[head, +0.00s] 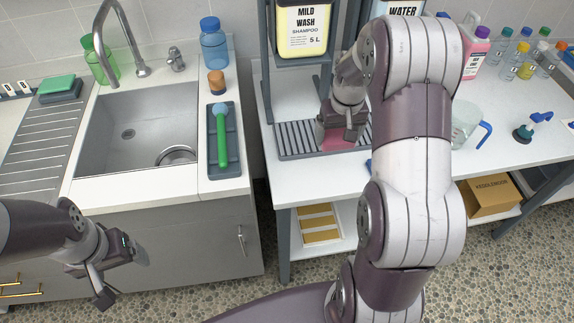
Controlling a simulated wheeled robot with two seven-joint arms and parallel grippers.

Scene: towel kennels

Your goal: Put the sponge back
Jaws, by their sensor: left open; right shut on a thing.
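My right gripper (341,136) is low over the ribbed grey drip tray (292,140) under the shampoo dispenser. It is shut on a reddish-pink thing (336,143), mostly hidden by the gripper; I cannot tell whether this is a sponge. A green, sponge-like block (57,84) lies on a dark holder (62,97) at the back of the draining board, left of the sink. My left gripper (118,270) is open and empty in front of the sink cabinet, low and well away from the green block.
The sink (128,133) has a tall tap (102,40). A green-handled brush (222,140) lies in a grey tray right of it. My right arm hides part of the right bench. A clear jug (466,122) and several bottles stand there.

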